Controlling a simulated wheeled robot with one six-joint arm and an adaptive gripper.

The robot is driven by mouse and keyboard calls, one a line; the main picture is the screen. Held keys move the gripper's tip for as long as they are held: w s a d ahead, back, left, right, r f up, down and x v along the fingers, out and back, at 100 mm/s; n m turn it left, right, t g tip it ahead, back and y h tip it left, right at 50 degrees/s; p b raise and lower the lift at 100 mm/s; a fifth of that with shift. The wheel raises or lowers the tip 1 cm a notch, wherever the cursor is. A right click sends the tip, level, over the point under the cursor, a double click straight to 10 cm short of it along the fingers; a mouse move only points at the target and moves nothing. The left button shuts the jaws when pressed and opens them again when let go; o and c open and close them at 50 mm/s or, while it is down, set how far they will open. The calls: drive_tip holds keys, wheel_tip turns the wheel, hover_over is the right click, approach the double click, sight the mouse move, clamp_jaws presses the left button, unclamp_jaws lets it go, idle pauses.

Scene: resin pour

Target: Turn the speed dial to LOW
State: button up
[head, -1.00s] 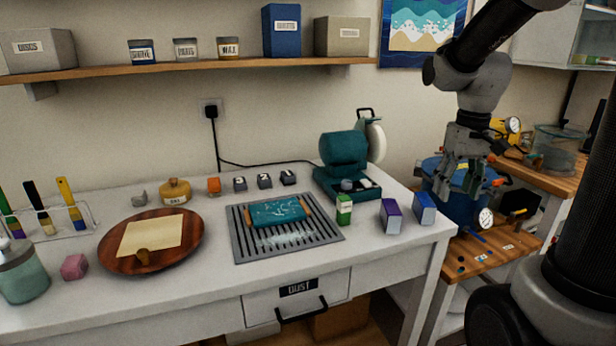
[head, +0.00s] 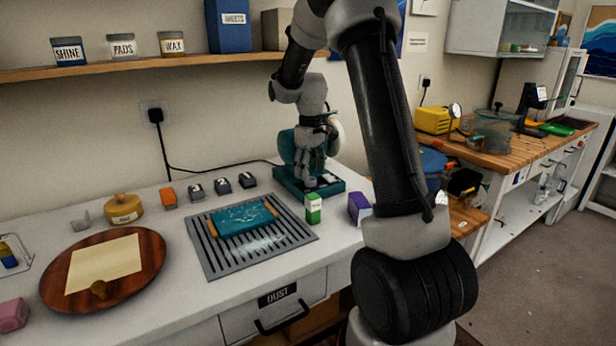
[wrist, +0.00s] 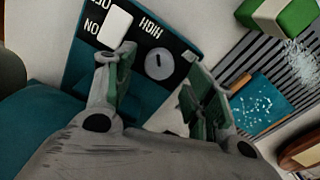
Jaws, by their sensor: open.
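The teal polishing machine (head: 285,182) stands at the back right of the white bench, partly hidden by my arm. In the wrist view its dark base plate (wrist: 85,60) carries a round grey speed dial (wrist: 159,67) with a short line mark, next to the upside-down word HIGH. A LOW label is not readable. A white switch (wrist: 115,24) sits beside ON and OFF lettering. My gripper (wrist: 158,82) is open, its fingers spread with the dial between and beyond them. Contact with the dial cannot be told. In the head view my gripper (head: 314,180) is just above the machine's base.
A green-and-white box (head: 313,208) stands close in front of the machine, with a purple box (head: 359,206) to its right. A slotted grey grate (head: 205,256) holding a teal board (head: 240,219) lies to the left. A wooden turntable (head: 60,290) is farther left.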

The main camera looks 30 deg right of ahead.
drive_tip(key=shift+f, duration=1.25)
drive_tip(key=shift+d, duration=0.1)
drive_tip(key=shift+c, duration=0.2)
drive_tip(key=c, duration=1)
